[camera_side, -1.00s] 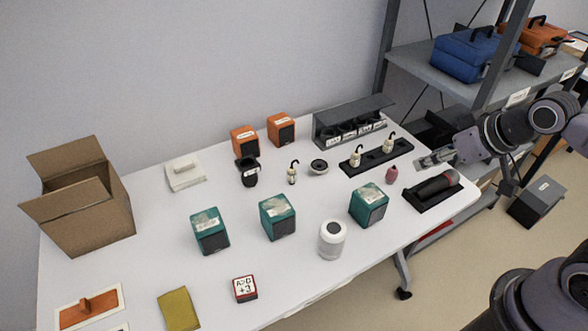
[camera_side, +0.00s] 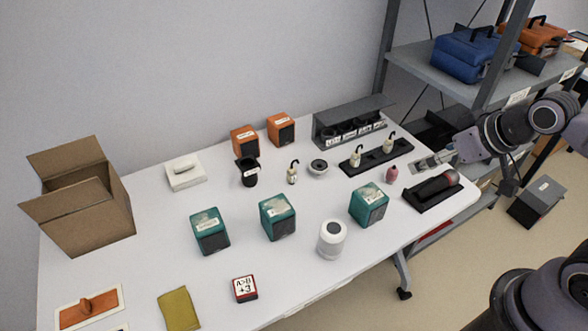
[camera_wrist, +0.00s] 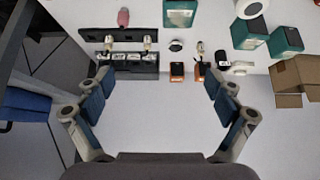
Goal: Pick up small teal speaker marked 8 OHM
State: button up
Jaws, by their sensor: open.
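Three teal speakers with pale labels stand upright on the white table: the left one (camera_side: 210,231), the middle one (camera_side: 277,218) and the right one (camera_side: 369,205). The labels are too small to read, so I cannot tell which is marked 8 OHM. In the wrist view teal speakers show along the top (camera_wrist: 180,14), (camera_wrist: 250,36) and at the right (camera_wrist: 285,43). My gripper (camera_side: 427,163) is at the table's right end, apart from all the speakers. In the wrist view its fingers (camera_wrist: 158,84) are spread wide with nothing held between them.
Two orange speakers (camera_side: 245,140) stand at the back beside a black cup (camera_side: 247,172). A grey rack (camera_side: 350,122) and a black tray (camera_side: 376,158) lie near my gripper. A white cylinder (camera_side: 332,239) stands before the right speaker. A cardboard box (camera_side: 85,215) is at left.

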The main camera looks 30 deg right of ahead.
jog(key=m+g, duration=0.7)
jog(key=m, duration=1)
send_over(371, 194)
notch_tip(371, 194, down, 9)
jog(key=shift+f, duration=0.1)
jog(key=shift+a+f+m, duration=0.1)
jog(key=shift+f+m, duration=0.2)
jog(key=shift+f, duration=5.35)
jog(key=c, duration=1.8)
